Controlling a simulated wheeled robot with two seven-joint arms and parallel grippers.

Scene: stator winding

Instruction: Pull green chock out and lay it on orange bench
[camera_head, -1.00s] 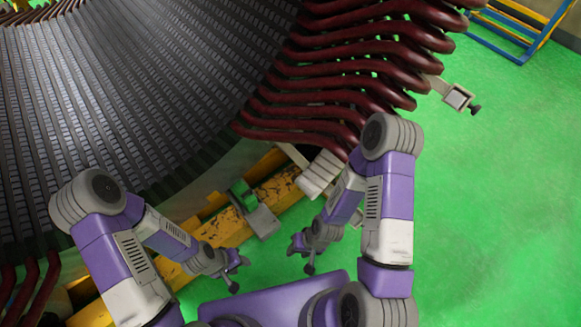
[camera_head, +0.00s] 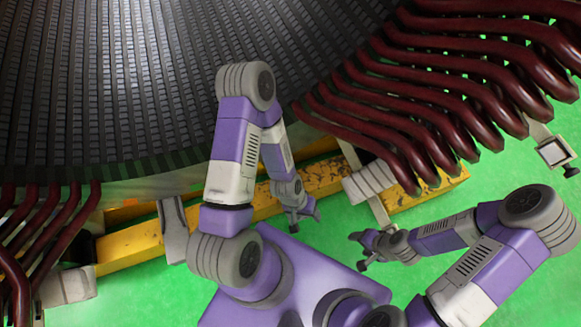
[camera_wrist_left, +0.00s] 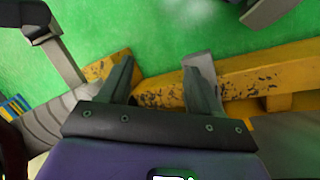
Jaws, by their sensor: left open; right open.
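I cannot make out the green chock in either current view; my left arm or gripper may cover it. The orange bench (camera_head: 130,248), yellow-orange and scuffed, runs along the foot of the stator. It also shows in the left wrist view (camera_wrist_left: 265,82). My left gripper (camera_head: 305,220) is open and empty over the bench's front side. In the left wrist view its spread fingers (camera_wrist_left: 158,64) point toward the bench, and a grey bracket (camera_wrist_left: 198,64) stands behind the right-hand finger. My right gripper (camera_head: 357,252) is open and empty over the green floor.
The large stator (camera_head: 110,90) fills the upper left. Dark red coil ends (camera_head: 450,100) stick out at the right. Pale blocks (camera_head: 368,182) sit beneath them. Another grey bracket (camera_head: 173,228) stands at the bench on the left. The green floor (camera_head: 470,215) is clear between the bench and right arm.

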